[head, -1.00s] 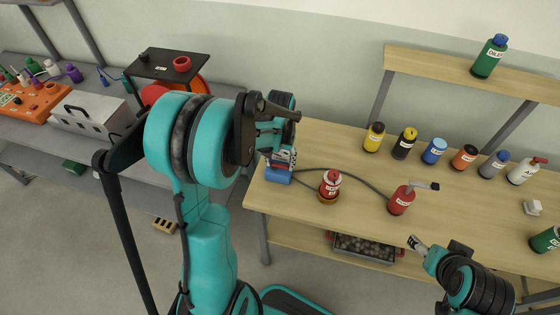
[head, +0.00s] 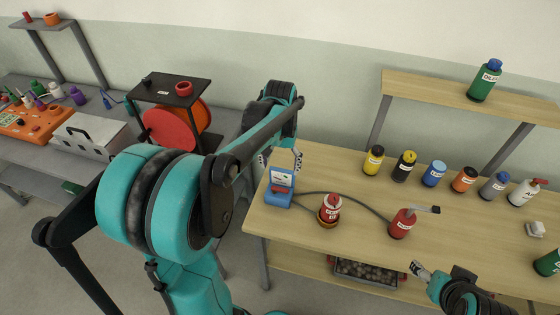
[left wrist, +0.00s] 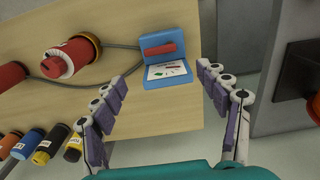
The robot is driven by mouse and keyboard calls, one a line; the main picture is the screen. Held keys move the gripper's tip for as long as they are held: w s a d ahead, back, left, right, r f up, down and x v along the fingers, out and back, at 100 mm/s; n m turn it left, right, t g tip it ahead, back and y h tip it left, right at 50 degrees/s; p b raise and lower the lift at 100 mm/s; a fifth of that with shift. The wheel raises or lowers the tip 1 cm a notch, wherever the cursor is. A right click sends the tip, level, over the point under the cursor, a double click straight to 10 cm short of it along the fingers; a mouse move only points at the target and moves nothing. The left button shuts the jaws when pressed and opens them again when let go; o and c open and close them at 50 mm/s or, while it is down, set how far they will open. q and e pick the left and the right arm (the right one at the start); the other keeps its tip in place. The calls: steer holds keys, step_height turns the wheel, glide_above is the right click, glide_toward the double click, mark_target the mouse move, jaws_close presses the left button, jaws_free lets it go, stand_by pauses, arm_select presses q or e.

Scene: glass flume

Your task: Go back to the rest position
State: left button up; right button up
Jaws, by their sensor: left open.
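My left gripper (head: 281,160) is at the left end of the wooden bench, above and behind a blue device (head: 278,199) with a white panel. In the left wrist view my gripper (left wrist: 165,98) has its fingers spread wide with nothing between them. The blue device (left wrist: 169,46) stands beyond the fingertips, apart from them. My right gripper (head: 420,270) is low at the bench's front edge, small in view; its opening is unclear.
A red bottle (head: 330,207) sits in a round base, and a red bottle with a spout (head: 402,224) stands to its right. A cable (head: 350,197) runs between them and the device. Several bottles line the back. A black stand (head: 172,91) with reels is left.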

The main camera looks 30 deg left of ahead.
arm_select(q)
steer(key=shift+r, duration=0.85)
steer(key=s+d+f+m+t+b, duration=0.1)
steer(key=s+d+m+t+b, duration=0.1)
steer(key=s+d+t, duration=0.5)
steer(key=s+d, duration=0.4)
steer(key=s, duration=0.2)
steer(key=shift+f+m, duration=0.25)
steer(key=shift+m, duration=0.15)
